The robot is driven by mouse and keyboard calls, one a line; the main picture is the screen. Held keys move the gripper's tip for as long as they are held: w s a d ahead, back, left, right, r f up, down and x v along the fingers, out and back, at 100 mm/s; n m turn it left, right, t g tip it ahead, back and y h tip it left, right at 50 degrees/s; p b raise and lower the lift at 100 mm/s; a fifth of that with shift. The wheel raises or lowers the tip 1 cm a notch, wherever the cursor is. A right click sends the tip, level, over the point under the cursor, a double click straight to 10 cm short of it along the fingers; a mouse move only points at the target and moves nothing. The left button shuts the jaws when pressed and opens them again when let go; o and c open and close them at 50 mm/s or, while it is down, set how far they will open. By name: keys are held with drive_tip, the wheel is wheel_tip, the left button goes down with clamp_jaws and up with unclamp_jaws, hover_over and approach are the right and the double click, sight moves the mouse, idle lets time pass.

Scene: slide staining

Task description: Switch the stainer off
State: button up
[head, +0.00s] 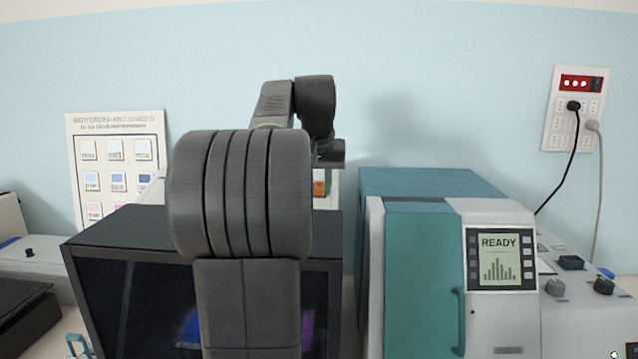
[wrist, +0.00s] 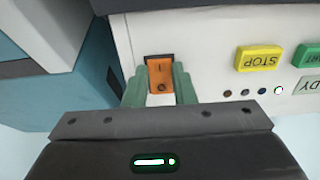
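The stainer is a white-fronted machine (wrist: 215,65) in the wrist view, seen upside down. Its orange rocker switch (wrist: 160,72) sits in a dark frame and bears a line mark and a round mark. My gripper (wrist: 159,76) has its two green fingers apart, one on each side of the switch, with nothing held between them. I cannot tell whether the fingertips touch the panel. In the head view the orange switch (head: 320,188) shows just past my arm, which hides most of the stainer and my fingers.
A yellow STOP button (wrist: 258,58), a green button (wrist: 307,55) and several small lamps are on the same panel. A teal and white machine (head: 425,260) with a READY screen stands to the right in the head view. A black box (head: 100,245) stands left.

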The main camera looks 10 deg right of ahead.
drive_tip(key=shift+w+r+p, duration=0.1)
drive_tip(key=shift+r+p, duration=0.3)
drive_tip(key=shift+p, duration=0.9)
drive_tip(key=shift+g+p, duration=0.6)
drive_tip(key=shift+p, duration=0.55)
drive_tip(key=shift+w+g+p, duration=0.15)
drive_tip(key=shift+g+p, duration=0.15)
drive_tip(key=shift+p, duration=0.1)
drive_tip(key=shift+w+d+f+y, duration=0.1)
drive_tip(key=shift+f+y, duration=0.05)
drive_tip(key=shift+y, duration=0.15)
drive_tip(key=shift+g, duration=0.4)
drive_tip(key=o, duration=1)
